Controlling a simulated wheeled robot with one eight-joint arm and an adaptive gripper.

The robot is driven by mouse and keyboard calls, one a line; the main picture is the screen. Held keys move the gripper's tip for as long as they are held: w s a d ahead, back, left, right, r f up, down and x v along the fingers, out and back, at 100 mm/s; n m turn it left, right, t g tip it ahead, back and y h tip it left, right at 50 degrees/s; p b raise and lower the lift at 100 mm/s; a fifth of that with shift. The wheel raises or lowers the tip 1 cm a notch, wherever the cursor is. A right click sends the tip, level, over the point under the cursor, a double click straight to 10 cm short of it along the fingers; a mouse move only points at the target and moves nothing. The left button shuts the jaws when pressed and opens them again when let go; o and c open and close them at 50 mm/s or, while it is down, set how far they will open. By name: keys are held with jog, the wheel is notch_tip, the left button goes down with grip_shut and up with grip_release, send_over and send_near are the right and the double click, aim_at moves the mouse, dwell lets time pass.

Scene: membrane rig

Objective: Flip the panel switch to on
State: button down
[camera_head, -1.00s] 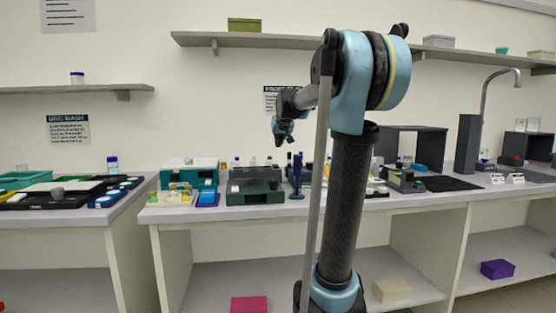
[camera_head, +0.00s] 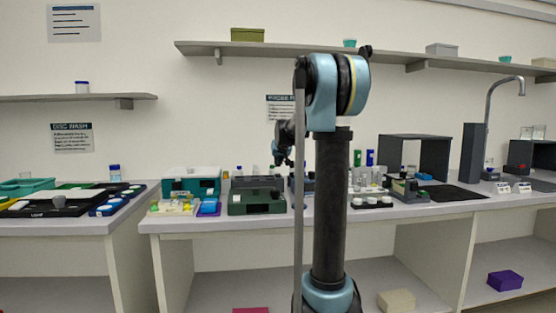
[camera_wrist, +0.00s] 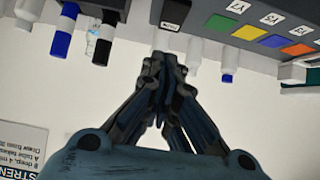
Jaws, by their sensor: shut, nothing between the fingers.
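My gripper (camera_head: 281,160) hangs above the back of the middle bench in the head view. In the wrist view my gripper (camera_wrist: 160,62) is shut and empty, its fingertips together. Just past the tips, at the top of the wrist view, is a grey panel (camera_wrist: 215,18) with green, blue, orange and yellow squares and white labels. A small black block (camera_wrist: 175,14) with a pale mark sits at its left end; I cannot tell whether it is the switch. No switch position can be read. The tips look apart from the panel, though the gap is unclear.
In the head view, a dark green case (camera_head: 257,203) and a teal box (camera_head: 190,182) stand left of the gripper. A grey open housing (camera_head: 414,140) stands to the right.

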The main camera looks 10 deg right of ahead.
aim_at(278, 174)
jog(key=shift+w+f, duration=0.1)
jog(key=shift+f, duration=1.5)
jog(key=shift+w+f+g, duration=0.25)
jog(key=shift+g, duration=0.25)
jog(key=shift+w+f+g, duration=0.1)
jog(key=shift+w+g, duration=0.1)
jog(key=shift+g, duration=0.5)
jog(key=shift+s+f, duration=0.1)
jog(key=shift+s, duration=0.05)
